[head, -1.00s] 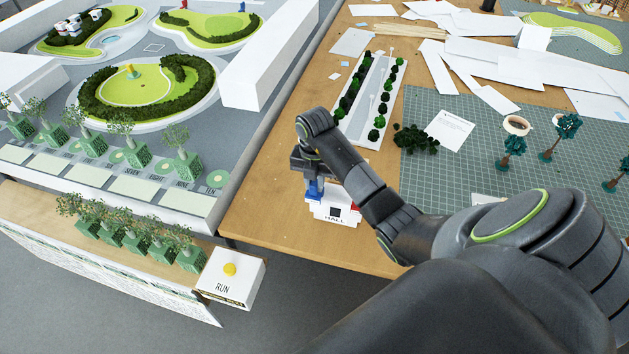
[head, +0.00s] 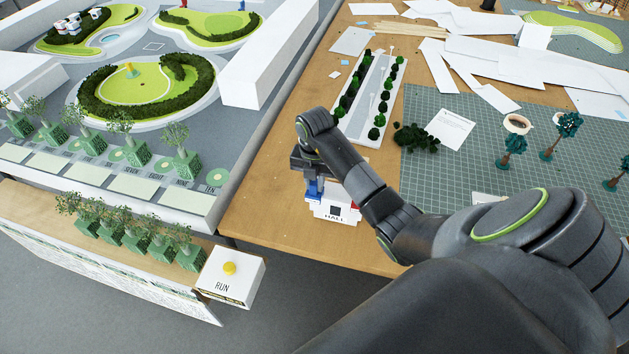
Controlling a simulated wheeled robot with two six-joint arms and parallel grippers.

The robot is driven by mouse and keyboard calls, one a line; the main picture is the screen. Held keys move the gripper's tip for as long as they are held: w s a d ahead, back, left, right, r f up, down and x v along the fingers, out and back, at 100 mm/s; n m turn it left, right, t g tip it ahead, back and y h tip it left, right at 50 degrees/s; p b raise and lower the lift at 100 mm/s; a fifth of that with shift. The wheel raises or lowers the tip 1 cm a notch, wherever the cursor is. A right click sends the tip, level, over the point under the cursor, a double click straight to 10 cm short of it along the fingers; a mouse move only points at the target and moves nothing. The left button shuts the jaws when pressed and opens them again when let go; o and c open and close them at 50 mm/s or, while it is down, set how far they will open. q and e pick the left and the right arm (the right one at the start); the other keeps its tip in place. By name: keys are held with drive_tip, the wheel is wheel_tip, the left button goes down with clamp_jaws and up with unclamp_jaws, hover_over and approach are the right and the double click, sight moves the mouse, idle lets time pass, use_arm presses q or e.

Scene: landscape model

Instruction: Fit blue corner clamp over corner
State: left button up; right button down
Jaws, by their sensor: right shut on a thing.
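A small white model building marked HALL (head: 334,210) stands near the front left edge of the wooden table. A blue corner clamp (head: 314,187) is at its left corner, below my right gripper. A bit of red shows at the building's right side. My right gripper (head: 312,176) points down and is shut on the blue clamp. The wrist and forearm hide most of the clamp's top and the building's back, so I cannot tell whether the clamp is fully seated on the corner. My left gripper is not in view.
A tree-lined road strip (head: 368,98) lies behind the building. A green cutting mat (head: 430,175) with model trees is to the right. A white box with a yellow RUN button (head: 229,268) stands at front left. Bare table (head: 262,200) lies left of the building.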

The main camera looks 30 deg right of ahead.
drive_tip(key=c, duration=1.2)
unclamp_jaws()
drive_tip(key=shift+r+p, duration=2.85)
drive_tip(key=shift+r, duration=0.65)
